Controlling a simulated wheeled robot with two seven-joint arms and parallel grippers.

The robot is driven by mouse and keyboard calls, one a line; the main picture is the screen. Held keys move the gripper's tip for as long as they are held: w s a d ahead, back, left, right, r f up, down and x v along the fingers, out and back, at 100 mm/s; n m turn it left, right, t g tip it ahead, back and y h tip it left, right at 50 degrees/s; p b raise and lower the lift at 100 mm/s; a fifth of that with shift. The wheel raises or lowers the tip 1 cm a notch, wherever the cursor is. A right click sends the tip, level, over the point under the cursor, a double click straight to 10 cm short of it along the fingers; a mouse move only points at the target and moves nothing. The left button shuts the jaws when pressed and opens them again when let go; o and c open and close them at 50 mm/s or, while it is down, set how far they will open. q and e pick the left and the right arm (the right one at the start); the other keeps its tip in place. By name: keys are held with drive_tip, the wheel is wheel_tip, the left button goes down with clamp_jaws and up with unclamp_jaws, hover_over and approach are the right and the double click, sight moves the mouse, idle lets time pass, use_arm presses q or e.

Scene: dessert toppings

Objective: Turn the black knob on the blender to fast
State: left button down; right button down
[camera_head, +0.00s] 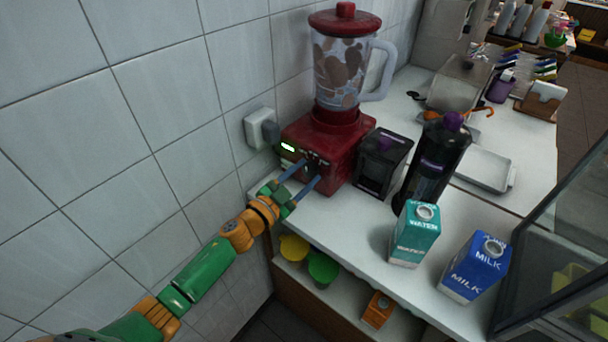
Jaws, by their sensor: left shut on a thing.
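The red blender (322,158) stands on the white counter against the tiled wall. Its clear jug (338,78) with brown contents and a red lid sits on top. My left gripper (302,173) reaches in from the lower left, with its two blue-grey fingers at the front face of the blender base. The fingers are shut on the black knob, which is small and mostly hidden between the fingertips. The knob's setting cannot be read. A small lit display shows on the base to the left of the fingers. My right gripper is not in view.
A black container (382,162) and a dark bottle (432,160) stand right of the blender. A teal water carton (414,236) and a blue milk carton (474,268) stand nearer the counter's front. A wall socket (261,128) is left of the blender. A grey tray (485,168) lies further right.

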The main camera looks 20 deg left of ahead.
use_arm(q)
drive_tip(key=m, duration=0.5)
drive_tip(key=shift+m+b, duration=0.3)
drive_tip(key=shift+m, duration=0.1)
drive_tip(key=m, duration=0.4)
drive_tip(key=shift+m+b, duration=0.3)
drive_tip(key=shift+b, duration=0.05)
drive_tip(key=shift+m, duration=0.3)
drive_tip(key=shift+c, duration=1.4)
unclamp_jaws()
drive_tip(key=shift+w, duration=0.1)
drive_tip(key=v, duration=0.7)
drive_tip(key=shift+b, duration=0.4)
drive_tip(key=shift+a, duration=0.1)
